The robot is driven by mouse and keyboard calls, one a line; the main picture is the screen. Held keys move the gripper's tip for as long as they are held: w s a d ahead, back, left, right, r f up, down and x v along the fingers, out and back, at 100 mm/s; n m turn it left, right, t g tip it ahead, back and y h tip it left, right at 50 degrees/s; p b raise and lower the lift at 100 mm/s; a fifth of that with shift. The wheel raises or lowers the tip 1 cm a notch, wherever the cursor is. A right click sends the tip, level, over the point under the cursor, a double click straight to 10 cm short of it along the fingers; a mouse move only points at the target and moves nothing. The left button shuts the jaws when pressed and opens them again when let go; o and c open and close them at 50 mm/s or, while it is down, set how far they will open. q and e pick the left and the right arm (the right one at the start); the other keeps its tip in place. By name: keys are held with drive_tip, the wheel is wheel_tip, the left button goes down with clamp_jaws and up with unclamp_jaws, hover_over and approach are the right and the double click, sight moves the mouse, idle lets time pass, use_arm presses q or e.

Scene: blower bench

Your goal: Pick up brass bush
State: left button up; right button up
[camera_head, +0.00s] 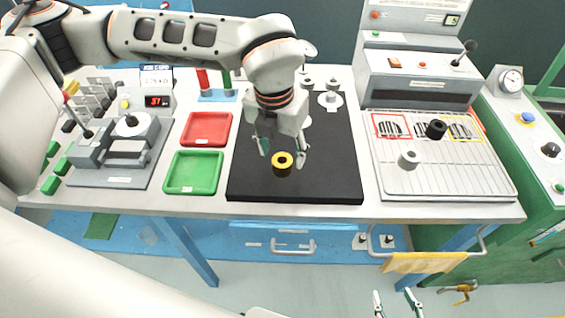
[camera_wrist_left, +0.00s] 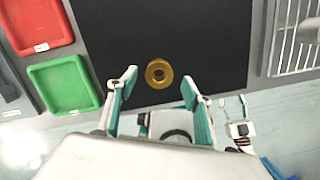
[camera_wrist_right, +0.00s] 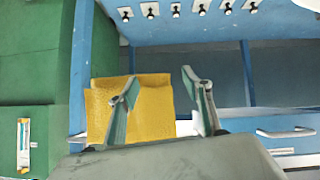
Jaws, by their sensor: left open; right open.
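The brass bush (camera_head: 282,165) is a short gold cylinder with a dark bore, standing upright on the black mat (camera_head: 250,185). It also shows in the left wrist view (camera_wrist_left: 158,73), just beyond the fingertips. My left gripper (camera_head: 283,152) is open and empty, pointing down above the bush with its fingers to either side in the head view. It also shows in the left wrist view (camera_wrist_left: 159,85). My right gripper (camera_head: 397,298) is open and empty, low in front of the bench. In the right wrist view (camera_wrist_right: 160,82) a yellow cloth lies behind its fingers.
A red tray (camera_head: 207,129) and a green tray (camera_head: 193,172) lie left of the mat. Grey parts (camera_head: 330,98) stand at the mat's back. To the right, a metal rack (camera_head: 450,182) bears a black ring (camera_head: 436,129) and a grey ring (camera_head: 409,159).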

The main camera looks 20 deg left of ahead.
sight(282, 159)
use_arm(q)
drive_tip(key=f, duration=0.3)
drive_tip(key=shift+w+f, duration=0.3)
drive_tip(key=shift+f, duration=0.1)
drive_tip(key=c, duration=1.4)
drive_tip(key=shift+r, duration=0.1)
wheel_tip(282, 159, up, 20)
drive_tip(key=shift+f+p, duration=0.1)
drive_tip(key=shift+p, duration=0.4)
